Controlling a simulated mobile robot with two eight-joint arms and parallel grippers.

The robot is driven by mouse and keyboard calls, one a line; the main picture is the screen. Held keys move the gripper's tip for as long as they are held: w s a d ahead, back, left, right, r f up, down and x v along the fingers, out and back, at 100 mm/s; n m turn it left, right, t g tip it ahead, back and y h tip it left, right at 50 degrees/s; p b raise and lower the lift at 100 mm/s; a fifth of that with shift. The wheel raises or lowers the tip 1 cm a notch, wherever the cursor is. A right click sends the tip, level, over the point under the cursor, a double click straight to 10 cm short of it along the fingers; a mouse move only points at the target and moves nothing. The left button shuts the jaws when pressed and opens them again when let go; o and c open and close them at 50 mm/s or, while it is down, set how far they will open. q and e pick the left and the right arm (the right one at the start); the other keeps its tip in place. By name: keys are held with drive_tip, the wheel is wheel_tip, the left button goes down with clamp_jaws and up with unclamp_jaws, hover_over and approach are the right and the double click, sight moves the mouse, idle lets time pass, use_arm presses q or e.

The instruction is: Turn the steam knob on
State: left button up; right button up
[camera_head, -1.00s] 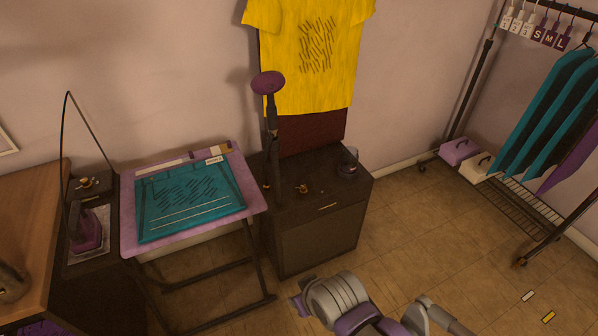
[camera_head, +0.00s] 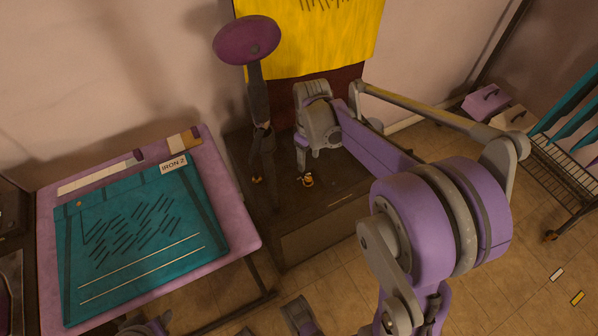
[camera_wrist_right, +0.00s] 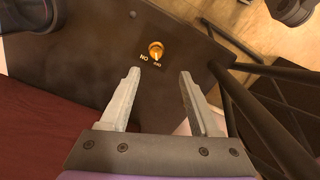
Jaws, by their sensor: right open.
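The steam knob (camera_head: 308,180) is a small brass knob on top of the dark cabinet (camera_head: 340,205). In the right wrist view the knob (camera_wrist_right: 156,48) sits on a dark plate beside upside-down labels, one reading ON; its exact setting is too small to tell. My right gripper (camera_head: 302,156) is over the cabinet, just behind the knob in the head view. In the wrist view its two fingers (camera_wrist_right: 159,74) are apart and empty, with the knob ahead between and beyond the tips, not visibly touched. My left gripper does not show clearly.
A dark post with a purple oval head (camera_head: 246,40) stands on the cabinet, left of my right gripper. A purple ironing table (camera_head: 245,235) with a teal garment (camera_head: 145,235) is at left. A yellow shirt (camera_head: 310,45) hangs behind.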

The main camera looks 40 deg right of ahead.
sight(308, 179)
drive_tip(key=f, duration=0.3)
drive_tip(key=f+b, duration=0.1)
drive_tip(key=f, duration=0.3)
drive_tip(key=f+b, duration=0.1)
drive_tip(key=f, duration=0.3)
drive_tip(key=shift+w+d+f, duration=0.15)
drive_tip(key=shift+w+d, duration=0.1)
drive_tip(key=shift+d, duration=0.1)
clamp_jaws()
